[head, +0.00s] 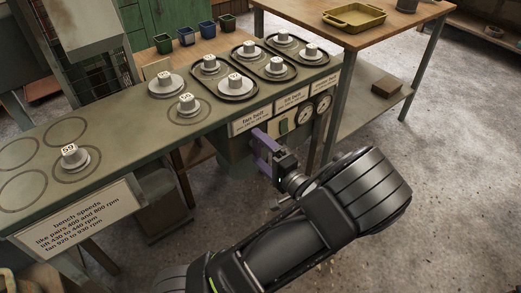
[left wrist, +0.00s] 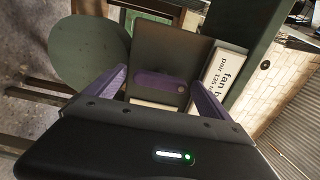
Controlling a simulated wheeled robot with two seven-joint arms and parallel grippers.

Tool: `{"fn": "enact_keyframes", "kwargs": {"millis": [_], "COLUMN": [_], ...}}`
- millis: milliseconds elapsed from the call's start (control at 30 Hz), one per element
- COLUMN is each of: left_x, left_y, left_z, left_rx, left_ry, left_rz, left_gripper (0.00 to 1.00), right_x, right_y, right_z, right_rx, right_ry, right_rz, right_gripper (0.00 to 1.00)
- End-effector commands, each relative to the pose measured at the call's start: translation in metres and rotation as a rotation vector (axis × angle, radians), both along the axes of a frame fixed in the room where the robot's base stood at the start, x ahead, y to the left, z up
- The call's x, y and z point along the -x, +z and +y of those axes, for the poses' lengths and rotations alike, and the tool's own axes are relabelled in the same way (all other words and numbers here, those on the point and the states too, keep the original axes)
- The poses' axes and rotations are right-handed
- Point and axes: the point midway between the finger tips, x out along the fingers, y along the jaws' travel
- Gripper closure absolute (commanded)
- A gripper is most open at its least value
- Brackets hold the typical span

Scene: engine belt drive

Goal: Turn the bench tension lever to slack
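My left gripper (head: 262,150) is at the front panel under the belt bench (head: 110,160), just below the fan belt label (head: 251,121). In the left wrist view its two purple fingers (left wrist: 157,98) are spread apart. Between them, on a dark panel, a short purple bar with a round pivot or bolt at one end looks like the tension lever (left wrist: 157,82). I see no clear contact between the fingers and the bar. In the head view the gripper hides this bar. The fan belt label also shows in the left wrist view (left wrist: 221,78). My right gripper is not in view.
A wooden table (head: 310,28) with a yellow tray (head: 354,17) stands behind. The floor at right is mostly clear.

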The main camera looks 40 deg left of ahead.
Motion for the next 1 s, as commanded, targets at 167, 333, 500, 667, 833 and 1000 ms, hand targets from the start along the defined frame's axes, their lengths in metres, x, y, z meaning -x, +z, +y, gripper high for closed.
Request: {"fn": "enact_keyframes", "kwargs": {"millis": [167, 333, 500, 667, 833, 1000], "left_x": [0.000, 0.001, 0.006, 0.014, 0.020, 0.022], "left_y": [0.000, 0.001, 0.001, 0.001, 0.001, 0.000], "left_z": [0.000, -0.004, -0.023, -0.049, -0.069, -0.075], "left_rx": [-0.001, -0.001, -0.001, -0.001, -0.001, -0.001], "left_ry": [0.000, -0.001, -0.004, -0.004, -0.002, -0.001], "left_rz": [0.001, 0.001, 0.001, 0.001, 0.000, 0.001], "left_gripper": [0.05, 0.05, 0.05, 0.05, 0.05, 0.05], "right_x": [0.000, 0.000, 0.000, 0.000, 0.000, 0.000], "right_y": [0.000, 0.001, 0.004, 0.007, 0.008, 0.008], "right_z": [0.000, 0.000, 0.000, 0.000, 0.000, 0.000], "right_rx": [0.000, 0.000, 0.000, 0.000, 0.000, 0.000], "right_ry": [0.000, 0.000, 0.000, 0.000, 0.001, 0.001], "right_rz": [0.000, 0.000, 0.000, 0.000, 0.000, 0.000], "right_gripper": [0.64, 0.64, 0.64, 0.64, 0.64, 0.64]}}
